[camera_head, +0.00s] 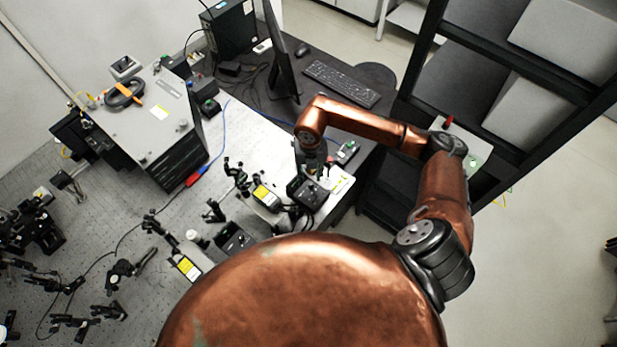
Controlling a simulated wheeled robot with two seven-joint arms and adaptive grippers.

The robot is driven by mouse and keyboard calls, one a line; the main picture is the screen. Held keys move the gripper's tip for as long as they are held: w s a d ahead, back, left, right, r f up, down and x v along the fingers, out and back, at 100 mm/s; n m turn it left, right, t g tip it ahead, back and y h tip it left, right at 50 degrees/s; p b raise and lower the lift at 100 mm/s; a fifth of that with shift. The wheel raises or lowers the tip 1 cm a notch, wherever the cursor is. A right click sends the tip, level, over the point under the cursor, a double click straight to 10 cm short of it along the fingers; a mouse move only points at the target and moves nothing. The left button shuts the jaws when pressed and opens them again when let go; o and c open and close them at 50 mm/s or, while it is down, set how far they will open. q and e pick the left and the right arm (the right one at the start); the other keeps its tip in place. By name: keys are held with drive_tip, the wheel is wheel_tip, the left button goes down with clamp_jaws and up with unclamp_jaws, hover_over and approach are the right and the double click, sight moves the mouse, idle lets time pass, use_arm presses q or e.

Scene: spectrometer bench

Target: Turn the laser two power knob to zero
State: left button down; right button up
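My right arm reaches in from the right, and its gripper (317,174) points down over a small black box (304,193) near the bench's right edge. The fingertips are at or just above the back of this box; I cannot tell if they touch it, or if they are open or shut. A knob is too small to make out and may be hidden by the gripper. A second black box (235,239) lies nearer to me. Two yellow-labelled modules, one (266,196) beside the first box and one (187,266) nearer, look like lasers. My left gripper is not in view.
A large grey instrument (150,115) stands on the optical bench (130,205) at left. Optic mounts (237,175) stand close left of the first box. A monitor (281,55) and keyboard (342,84) are behind. A dark rack (480,75) stands at right.

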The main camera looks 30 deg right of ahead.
sight(311, 184)
drive_tip(key=shift+s+d+f+p, duration=0.15)
drive_tip(key=shift+f+p, duration=0.35)
drive_tip(key=shift+f, duration=2.2)
drive_tip(key=shift+c, duration=0.6)
clamp_jaws()
